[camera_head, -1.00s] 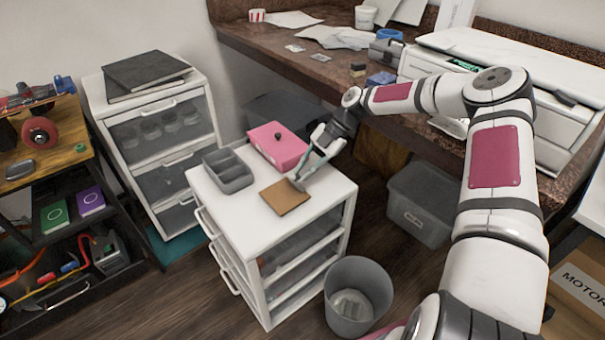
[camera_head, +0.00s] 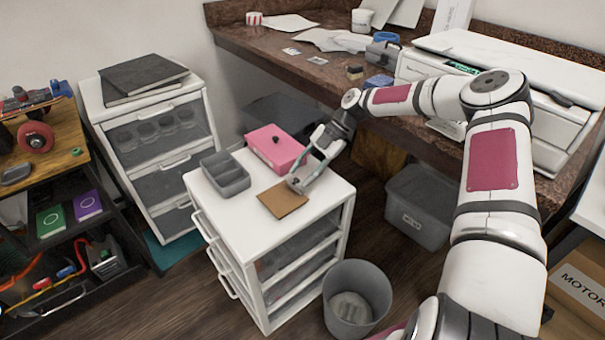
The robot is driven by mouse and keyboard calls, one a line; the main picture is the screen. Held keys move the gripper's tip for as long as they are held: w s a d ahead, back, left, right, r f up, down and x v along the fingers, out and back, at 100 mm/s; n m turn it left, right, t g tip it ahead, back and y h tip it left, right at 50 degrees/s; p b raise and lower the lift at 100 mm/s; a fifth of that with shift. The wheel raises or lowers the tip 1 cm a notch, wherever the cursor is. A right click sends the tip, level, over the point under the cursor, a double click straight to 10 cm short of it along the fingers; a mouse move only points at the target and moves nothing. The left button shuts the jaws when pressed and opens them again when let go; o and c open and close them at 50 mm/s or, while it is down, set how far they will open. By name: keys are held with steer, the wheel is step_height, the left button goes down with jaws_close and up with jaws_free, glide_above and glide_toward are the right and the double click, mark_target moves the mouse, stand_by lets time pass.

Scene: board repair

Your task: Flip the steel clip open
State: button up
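My gripper (camera_head: 296,184) reaches down to the white top of the drawer unit (camera_head: 228,213), with its fingertips at the back right corner of a flat brown board (camera_head: 281,200). I cannot make out the steel clip for sure. A small grey patch at that corner merges with the fingertips, and I cannot tell whether it is the clip or part of the fingers. The fingers are too small in view to tell whether they are open or shut, or whether they touch anything.
A pink box (camera_head: 270,146) with a dark knob stands close behind the gripper. A grey compartment tray (camera_head: 225,174) sits to the left of the board. The front of the unit's top is clear. A grey bin (camera_head: 355,290) stands on the floor at right.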

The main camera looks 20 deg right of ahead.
steer(key=v, duration=0.6)
steer(key=shift+d+r, duration=0.25)
steer(key=shift+r, duration=0.1)
